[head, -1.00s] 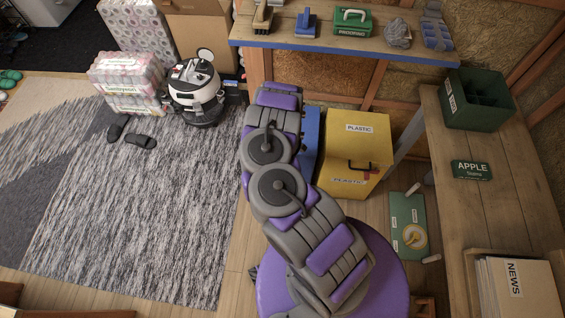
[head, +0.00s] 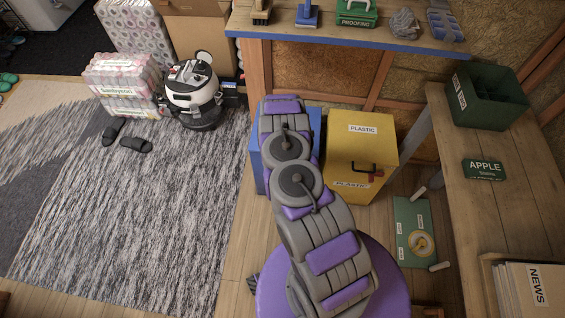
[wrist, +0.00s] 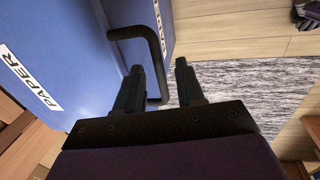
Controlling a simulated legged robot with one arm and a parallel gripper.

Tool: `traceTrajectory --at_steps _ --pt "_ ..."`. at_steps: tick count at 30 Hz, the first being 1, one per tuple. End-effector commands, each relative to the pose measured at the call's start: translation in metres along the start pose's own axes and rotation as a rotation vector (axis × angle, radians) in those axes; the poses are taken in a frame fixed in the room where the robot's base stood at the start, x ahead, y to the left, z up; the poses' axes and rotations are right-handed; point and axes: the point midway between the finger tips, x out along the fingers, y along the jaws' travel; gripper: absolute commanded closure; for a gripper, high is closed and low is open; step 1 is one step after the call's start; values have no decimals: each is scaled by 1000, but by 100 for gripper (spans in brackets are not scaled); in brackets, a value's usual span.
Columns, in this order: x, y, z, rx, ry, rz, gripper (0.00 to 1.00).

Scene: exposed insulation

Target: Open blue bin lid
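The blue bin (head: 257,165) stands left of the yellow bin in the head view, mostly hidden behind my arm. In the wrist view the blue bin (wrist: 80,55) fills the upper left, with a white PAPER label (wrist: 28,80) and a black handle (wrist: 157,50). My gripper (wrist: 158,78) is open, its two dark fingers apart. The handle's bar runs in the gap between the fingers as seen from the wrist; whether it is truly between them in depth I cannot tell. The gripper is hidden in the head view.
The yellow PLASTIC bin (head: 360,150) is directly right of the blue bin. A blue-edged shelf (head: 340,45) with tools runs above. A wooden bench (head: 480,210) is at the right. A robot vacuum-like machine (head: 193,95) and slippers stand on the rug (head: 150,220) at left.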

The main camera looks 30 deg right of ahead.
Motion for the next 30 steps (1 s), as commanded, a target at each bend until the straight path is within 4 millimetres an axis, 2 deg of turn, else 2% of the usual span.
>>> traceTrajectory --at_steps 7,19,30 --pt "0 0 0 0 0 1 62" --pt "0 0 0 0 0 1 100" --pt "0 1 0 0 1 1 100"
